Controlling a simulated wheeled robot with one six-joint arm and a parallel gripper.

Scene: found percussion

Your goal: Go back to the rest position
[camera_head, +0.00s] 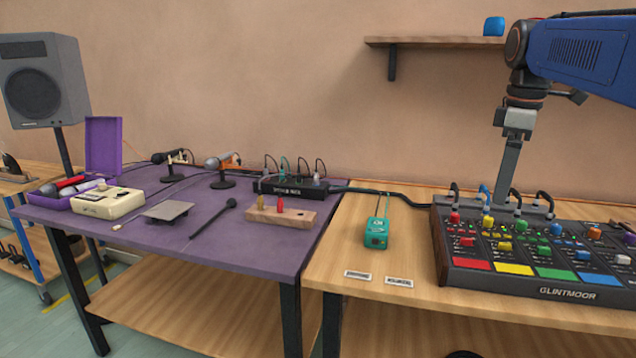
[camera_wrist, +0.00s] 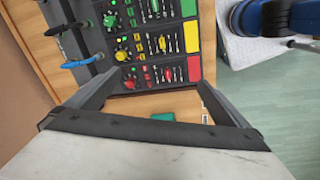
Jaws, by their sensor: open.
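My gripper (camera_head: 506,186) hangs from the blue arm at the upper right of the head view, fingers pointing down, over the rear of the mixer (camera_head: 585,293). In the wrist view my gripper (camera_wrist: 159,78) has its two fingers spread wide with nothing between them. The mixer's coloured knobs and pads (camera_wrist: 147,45) show beyond the fingertips. From the head view I cannot tell how high the fingertips are above the mixer.
Cables (camera_head: 484,192) rise from the mixer's back edge close to my gripper. A teal box with an antenna (camera_head: 376,234) stands left of the mixer. The purple table (camera_head: 130,240) holds microphones and small gear. A shelf (camera_head: 435,42) is on the wall.

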